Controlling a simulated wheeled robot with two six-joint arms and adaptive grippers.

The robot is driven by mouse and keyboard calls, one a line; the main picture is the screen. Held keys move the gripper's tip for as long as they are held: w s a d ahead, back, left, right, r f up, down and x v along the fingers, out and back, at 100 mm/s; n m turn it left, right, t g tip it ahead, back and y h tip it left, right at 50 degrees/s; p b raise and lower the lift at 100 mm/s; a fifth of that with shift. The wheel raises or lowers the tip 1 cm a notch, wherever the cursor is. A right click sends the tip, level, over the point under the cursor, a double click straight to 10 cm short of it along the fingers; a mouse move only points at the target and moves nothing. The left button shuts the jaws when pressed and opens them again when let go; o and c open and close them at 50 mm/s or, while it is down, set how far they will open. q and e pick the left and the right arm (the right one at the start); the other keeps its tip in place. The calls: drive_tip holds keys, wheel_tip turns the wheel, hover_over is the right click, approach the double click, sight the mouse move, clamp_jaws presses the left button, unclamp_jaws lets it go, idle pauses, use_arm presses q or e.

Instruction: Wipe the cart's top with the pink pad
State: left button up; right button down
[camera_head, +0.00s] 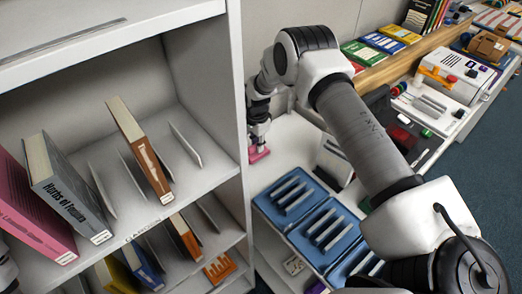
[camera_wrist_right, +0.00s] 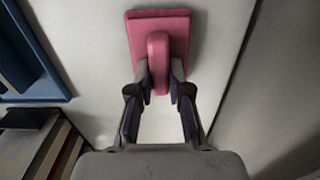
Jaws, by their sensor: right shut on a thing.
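The pink pad (camera_head: 259,154) is a flat block with a raised handle. It is at the left end of the cart's white top (camera_head: 290,140), close to the shelf's side panel. My right gripper (camera_head: 259,138) points down over it. In the right wrist view the pad (camera_wrist_right: 180,22) lies against or just above the pale surface (camera_wrist_right: 95,40), and my right gripper (camera_wrist_right: 160,84) is shut on its handle. I cannot tell whether the pad's underside touches the top. My left gripper is not clearly in view; only a sliver of grey and dark parts shows at the left edge.
A white bookcase (camera_head: 232,110) with several books stands close at left of the arm. Blue trays (camera_head: 268,205) with slots sit in front of the cart top. A white upright holder (camera_head: 335,158) stands at right. A wooden ledge (camera_head: 385,70) carries boxes behind.

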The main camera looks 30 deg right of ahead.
drive_tip(key=shift+r, duration=0.1)
drive_tip(key=shift+s+r, duration=0.1)
drive_tip(key=shift+r, duration=0.15)
wheel_tip(320, 180, up, 6)
drive_tip(key=p, duration=0.4)
drive_tip(key=shift+f, duration=0.2)
wheel_tip(320, 180, up, 3)
drive_tip(key=p, duration=0.2)
drive_tip(key=shift+p, duration=0.3)
drive_tip(key=shift+f, duration=0.1)
